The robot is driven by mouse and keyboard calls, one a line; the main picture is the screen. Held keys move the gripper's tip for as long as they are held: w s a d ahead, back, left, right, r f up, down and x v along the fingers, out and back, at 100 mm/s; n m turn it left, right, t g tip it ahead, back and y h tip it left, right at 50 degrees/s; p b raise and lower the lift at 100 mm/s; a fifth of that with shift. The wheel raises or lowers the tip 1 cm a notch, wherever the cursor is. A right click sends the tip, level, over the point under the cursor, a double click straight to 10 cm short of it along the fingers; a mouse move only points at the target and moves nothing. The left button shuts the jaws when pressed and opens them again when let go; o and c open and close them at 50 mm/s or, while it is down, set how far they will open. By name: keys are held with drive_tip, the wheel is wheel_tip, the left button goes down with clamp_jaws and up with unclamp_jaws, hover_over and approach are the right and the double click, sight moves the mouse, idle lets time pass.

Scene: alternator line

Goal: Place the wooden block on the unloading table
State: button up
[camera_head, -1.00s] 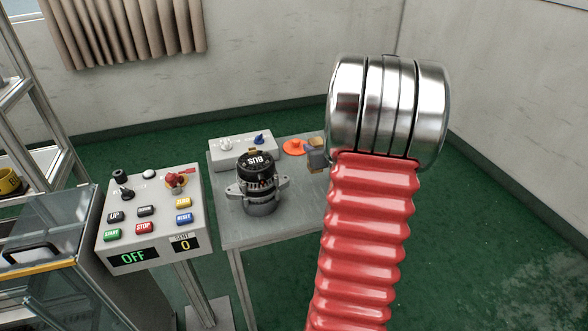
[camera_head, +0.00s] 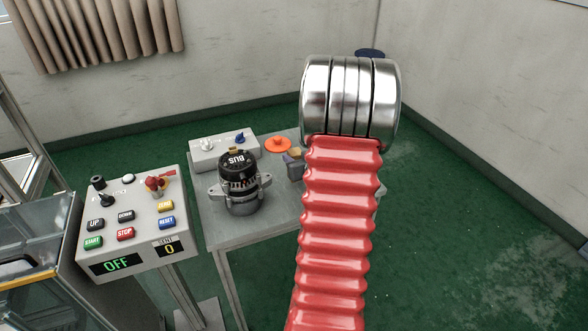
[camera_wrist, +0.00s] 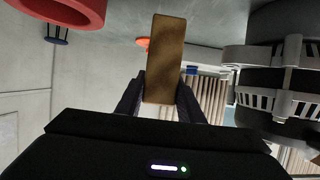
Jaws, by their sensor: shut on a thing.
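My gripper (camera_wrist: 160,95) is shut on the wooden block (camera_wrist: 165,55), a brown rectangular piece whose free end sticks out beyond the fingers in the wrist view. In the head view, my red ribbed arm hides most of the gripper; a small grey and tan part shows at the arm's left edge, and I cannot tell the block there. A grey metal table (camera_head: 215,232) stands behind and left of my arm. Its grey surface also shows in the wrist view (camera_wrist: 210,30). I cannot tell whether the block touches it.
An alternator (camera_head: 241,185) stands on the table and appears close at the right in the wrist view (camera_wrist: 280,75). A grey switch box (camera_head: 225,150) and an orange disc (camera_head: 278,144) lie behind it. A control panel (camera_head: 133,225) reading OFF stands left. Green floor at right is clear.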

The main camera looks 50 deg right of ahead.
idle(0.3)
drive_tip(key=shift+f, duration=2.1)
drive_tip(key=shift+f, duration=0.1)
drive_tip(key=o, duration=1.1)
drive_tip(key=shift+v, duration=6.05)
drive_tip(key=shift+d, duration=0.1)
